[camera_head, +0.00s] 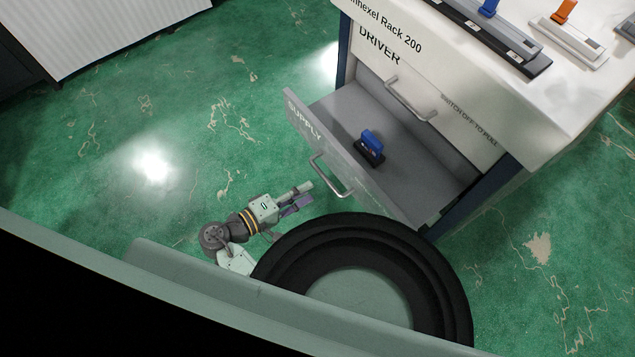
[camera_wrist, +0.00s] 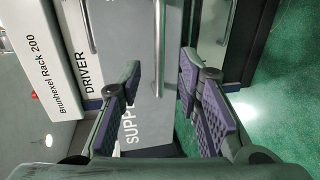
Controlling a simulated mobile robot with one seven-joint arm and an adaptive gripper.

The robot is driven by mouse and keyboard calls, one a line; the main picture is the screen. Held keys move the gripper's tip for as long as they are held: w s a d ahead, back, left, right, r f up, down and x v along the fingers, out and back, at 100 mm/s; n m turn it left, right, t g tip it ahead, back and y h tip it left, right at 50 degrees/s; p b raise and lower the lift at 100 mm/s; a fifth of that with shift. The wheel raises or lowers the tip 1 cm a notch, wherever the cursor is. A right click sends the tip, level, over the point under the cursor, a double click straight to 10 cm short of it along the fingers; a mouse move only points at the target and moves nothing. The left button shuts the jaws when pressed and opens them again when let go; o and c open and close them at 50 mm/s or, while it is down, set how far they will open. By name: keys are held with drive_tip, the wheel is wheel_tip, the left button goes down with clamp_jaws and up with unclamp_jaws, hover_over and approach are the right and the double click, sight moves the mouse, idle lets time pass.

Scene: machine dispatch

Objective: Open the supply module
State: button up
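The supply module is a grey drawer marked SUPPLY (camera_head: 305,122) in the white rack. It stands pulled well out, and its inside shows. A blue and black part (camera_head: 371,146) sits in it. The drawer's metal bar handle (camera_head: 332,180) is on the front face. My gripper (camera_head: 306,194) is close to this handle, just off the drawer front. In the wrist view the purple-padded fingers are apart, so my gripper (camera_wrist: 160,78) is open. The handle (camera_wrist: 159,45) shows between the fingers there, and neither finger visibly grips it.
The DRIVER drawer (camera_head: 379,61) above is shut, with its own handle (camera_head: 410,100). The rack's white top (camera_head: 572,84) holds trays with blue and orange parts. Green floor (camera_head: 130,120) is clear to the left.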

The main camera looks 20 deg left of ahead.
drive_tip(key=shift+v, duration=2.25)
